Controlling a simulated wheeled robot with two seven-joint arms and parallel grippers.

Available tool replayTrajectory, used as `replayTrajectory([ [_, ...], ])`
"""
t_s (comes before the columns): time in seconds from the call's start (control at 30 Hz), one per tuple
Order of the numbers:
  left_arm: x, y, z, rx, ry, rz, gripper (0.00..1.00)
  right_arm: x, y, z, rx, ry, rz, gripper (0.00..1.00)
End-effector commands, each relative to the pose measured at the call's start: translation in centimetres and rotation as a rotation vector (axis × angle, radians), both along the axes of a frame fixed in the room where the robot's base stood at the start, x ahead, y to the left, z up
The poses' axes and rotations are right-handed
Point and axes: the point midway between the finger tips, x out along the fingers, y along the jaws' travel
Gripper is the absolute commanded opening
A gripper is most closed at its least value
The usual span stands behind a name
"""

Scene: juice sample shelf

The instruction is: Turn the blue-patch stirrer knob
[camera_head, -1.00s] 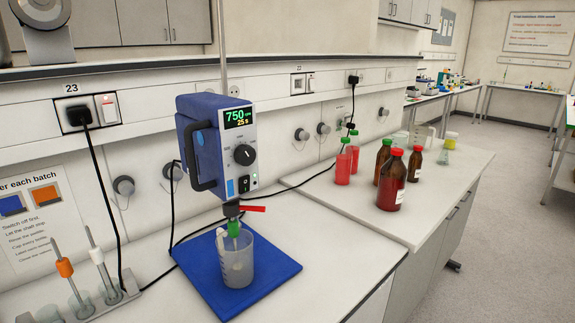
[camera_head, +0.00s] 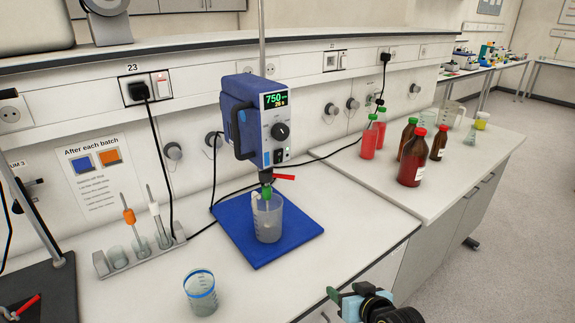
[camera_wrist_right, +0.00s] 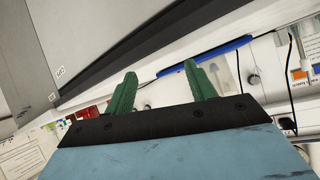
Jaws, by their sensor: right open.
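The blue overhead stirrer (camera_head: 243,132) hangs on a vertical rod above a blue mat, its front panel facing right. A light-blue patch (camera_head: 266,158) is at the panel's lower left. A black switch is beside it. My right gripper (camera_head: 346,291) is low at the bottom edge, well below and right of the knob. In the right wrist view its two green fingers (camera_wrist_right: 160,72) are apart with nothing between them. My left gripper is not seen.
A beaker (camera_head: 268,218) stands on the blue mat (camera_head: 240,247) under the stirrer. Another blue-rimmed beaker (camera_head: 201,292) is in front. A rack (camera_head: 142,252) holds tubes and stirring rods at left. Brown bottles (camera_head: 411,160) and red bottles stand on the right counter. The bench front right is clear.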

Motion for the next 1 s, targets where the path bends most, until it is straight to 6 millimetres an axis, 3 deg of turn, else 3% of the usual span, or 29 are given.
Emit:
replayTrajectory([
  [0.03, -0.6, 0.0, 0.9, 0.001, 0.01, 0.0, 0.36, 1.4, 1.0, 6.0, 0.029, -0.078, 0.026, 0.55],
  [0.1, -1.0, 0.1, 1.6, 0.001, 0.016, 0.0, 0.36, 2.5, 2.5, 13.2, 0.071, -0.175, 0.066, 0.55],
  [0.2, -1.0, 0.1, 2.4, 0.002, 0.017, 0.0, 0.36, 2.9, 4.3, 22.5, 0.126, -0.307, 0.129, 0.55],
  [0.3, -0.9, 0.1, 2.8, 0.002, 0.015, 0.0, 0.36, 2.7, 5.7, 29.0, 0.17, -0.413, 0.18, 0.55],
  [0.4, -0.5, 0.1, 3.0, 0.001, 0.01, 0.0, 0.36, 2.5, 6.5, 32.8, 0.201, -0.479, 0.213, 0.55],
  [0.5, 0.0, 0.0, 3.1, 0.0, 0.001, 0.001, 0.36, 2.5, 7.0, 34.5, 0.215, -0.508, 0.228, 0.55],
  [0.67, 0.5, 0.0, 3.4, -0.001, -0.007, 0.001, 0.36, 3.8, 8.0, 34.8, 0.22, -0.513, 0.23, 0.55],
  [1.0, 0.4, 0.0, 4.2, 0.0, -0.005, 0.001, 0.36, 8.8, 11.2, 34.7, 0.219, -0.512, 0.229, 0.55],
])
